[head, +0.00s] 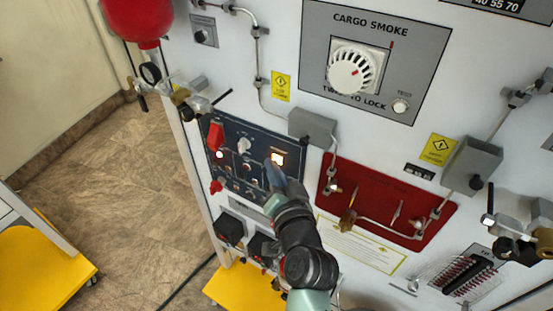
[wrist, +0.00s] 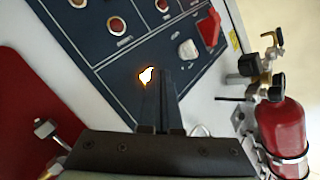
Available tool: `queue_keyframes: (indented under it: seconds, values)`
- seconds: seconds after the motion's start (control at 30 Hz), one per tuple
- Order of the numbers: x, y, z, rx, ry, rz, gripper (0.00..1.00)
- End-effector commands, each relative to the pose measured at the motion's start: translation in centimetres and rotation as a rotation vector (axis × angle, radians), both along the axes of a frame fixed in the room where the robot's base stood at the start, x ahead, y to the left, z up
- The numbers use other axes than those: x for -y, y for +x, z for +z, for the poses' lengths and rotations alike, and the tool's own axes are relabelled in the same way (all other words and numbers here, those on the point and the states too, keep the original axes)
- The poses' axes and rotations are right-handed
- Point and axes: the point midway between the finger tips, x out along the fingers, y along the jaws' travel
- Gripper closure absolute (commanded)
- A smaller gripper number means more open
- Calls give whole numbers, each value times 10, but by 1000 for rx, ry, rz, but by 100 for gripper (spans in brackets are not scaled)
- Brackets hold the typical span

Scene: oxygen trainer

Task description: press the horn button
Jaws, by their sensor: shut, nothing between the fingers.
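A dark blue control panel (head: 240,140) on the white trainer wall carries several buttons, a white knob and red guarded switches. It also fills the top of the wrist view (wrist: 120,75). No horn label can be read, so I cannot tell which control is the horn button. A bright lit square (head: 278,158) glows on the panel's right part. My gripper (head: 271,166) is shut and empty, its fingertips close to the panel just below this light. In the wrist view the light (wrist: 146,75) is partly hidden by the fingers (wrist: 166,70). Contact cannot be told.
A red panel (head: 375,195) with small valves and pipes lies to the right. A grey box (head: 312,125) juts out above my gripper. A red bottle (head: 137,20) hangs at upper left and shows in the wrist view (wrist: 283,125). Open floor lies left.

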Motion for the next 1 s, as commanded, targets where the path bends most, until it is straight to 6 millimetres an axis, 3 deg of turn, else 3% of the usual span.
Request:
queue_keyframes:
  seconds: [0.67, 1.0]
  values:
    - [3, 3, 0, 0, 0, -1, 100]
    - [-6, -8, 1, -1, -1, 1, 100]
